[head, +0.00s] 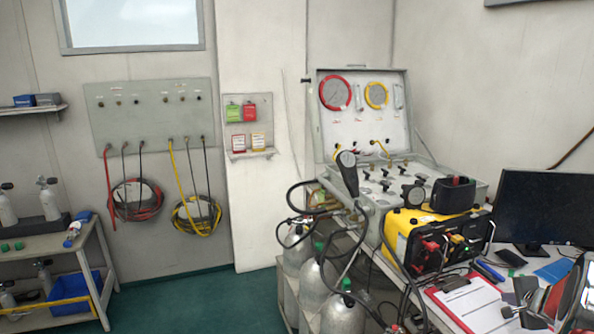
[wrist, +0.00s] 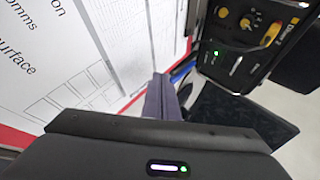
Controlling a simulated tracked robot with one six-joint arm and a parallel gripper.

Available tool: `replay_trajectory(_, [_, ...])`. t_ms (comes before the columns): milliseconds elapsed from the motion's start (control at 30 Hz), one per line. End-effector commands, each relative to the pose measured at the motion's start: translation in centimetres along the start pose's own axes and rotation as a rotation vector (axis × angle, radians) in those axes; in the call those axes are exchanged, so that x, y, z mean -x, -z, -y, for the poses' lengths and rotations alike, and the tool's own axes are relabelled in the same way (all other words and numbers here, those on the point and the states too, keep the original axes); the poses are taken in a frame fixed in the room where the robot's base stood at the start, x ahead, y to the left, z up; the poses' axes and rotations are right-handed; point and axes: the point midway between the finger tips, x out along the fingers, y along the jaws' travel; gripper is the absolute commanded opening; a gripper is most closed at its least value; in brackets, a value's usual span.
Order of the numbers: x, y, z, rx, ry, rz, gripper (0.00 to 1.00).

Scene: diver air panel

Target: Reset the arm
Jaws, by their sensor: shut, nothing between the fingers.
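My gripper (wrist: 162,82) shows in the wrist view as two dark fingers pressed together, with nothing between them. It is over the right part of a red clipboard (head: 438,299) with printed white sheets (wrist: 95,50), beside the yellow and black comms box (wrist: 250,35). I cannot tell whether the fingertips touch the sheet. In the head view parts of my arm (head: 575,300) show at the lower right corner, over the clipboard's right side.
The yellow comms box (head: 405,240) stands close behind the clipboard. The open air panel case (head: 345,140) and gas cylinders (head: 312,285) are farther left. The green floor (head: 200,305) is clear.

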Motion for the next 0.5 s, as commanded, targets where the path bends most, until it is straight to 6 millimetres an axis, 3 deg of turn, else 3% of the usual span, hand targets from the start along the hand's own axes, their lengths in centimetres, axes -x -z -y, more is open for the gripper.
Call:
replay_trajectory(267, [1.6,-3.1,2.5,0.069,0.015,0.046,0.00])
replay_trajectory(500, [4.0,-7.4,5.6,0.161,0.034,0.109,0.00])
